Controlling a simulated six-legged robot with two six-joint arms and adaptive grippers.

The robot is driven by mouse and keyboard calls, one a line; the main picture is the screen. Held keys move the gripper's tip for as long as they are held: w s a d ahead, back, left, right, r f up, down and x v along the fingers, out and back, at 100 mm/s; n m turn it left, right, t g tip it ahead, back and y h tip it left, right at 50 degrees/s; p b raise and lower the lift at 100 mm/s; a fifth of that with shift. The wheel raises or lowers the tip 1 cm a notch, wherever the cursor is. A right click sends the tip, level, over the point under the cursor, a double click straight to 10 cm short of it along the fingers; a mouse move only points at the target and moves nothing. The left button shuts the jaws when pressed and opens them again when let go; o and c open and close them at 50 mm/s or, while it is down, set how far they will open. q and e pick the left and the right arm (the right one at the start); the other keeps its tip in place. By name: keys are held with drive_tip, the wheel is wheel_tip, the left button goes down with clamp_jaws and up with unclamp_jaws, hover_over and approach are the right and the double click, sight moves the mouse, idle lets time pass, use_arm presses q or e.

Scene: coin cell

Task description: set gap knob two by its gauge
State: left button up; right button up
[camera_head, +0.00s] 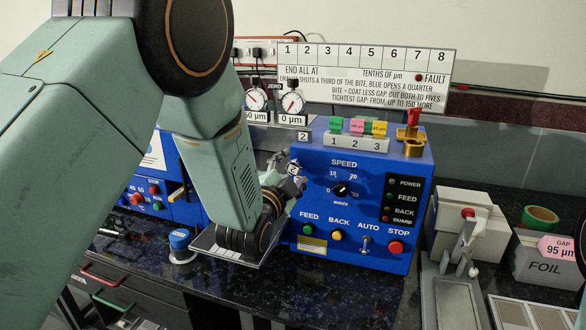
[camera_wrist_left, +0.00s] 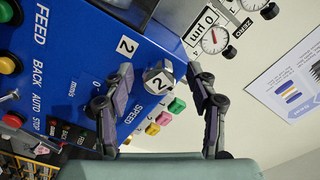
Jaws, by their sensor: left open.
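Gap knob two (camera_wrist_left: 157,82) is a silver faceted knob marked 2 at the blue machine's side; it shows small in the head view (camera_head: 293,169). My left gripper (camera_wrist_left: 160,88) is open, with one dark finger on each side of the knob; I cannot tell whether either touches it. In the head view the gripper (camera_head: 283,186) is at the machine's left edge, partly hidden by my wrist. The gauge (camera_head: 293,103) above has a white dial, red needle and 0 µm plate; it also shows in the wrist view (camera_wrist_left: 214,39). My right gripper is not in view.
The blue machine (camera_head: 322,213) has a speed knob (camera_head: 341,191), buttons and a switch. Another gauge (camera_head: 256,100) stands left of gauge two, its plate partly hidden. A white notice board (camera_head: 364,88) is behind. A blue-topped cylinder (camera_head: 179,239) stands below my arm.

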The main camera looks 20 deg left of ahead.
use_arm(q)
drive_tip(key=shift+w+d+f, duration=0.1)
drive_tip(key=shift+w, duration=0.45)
drive_tip(key=shift+s+d+r, duration=0.1)
drive_tip(key=shift+s+r, duration=0.05)
drive_tip(key=shift+r, duration=0.05)
drive_tip(key=shift+f, duration=0.15)
drive_tip(key=c, duration=1.2)
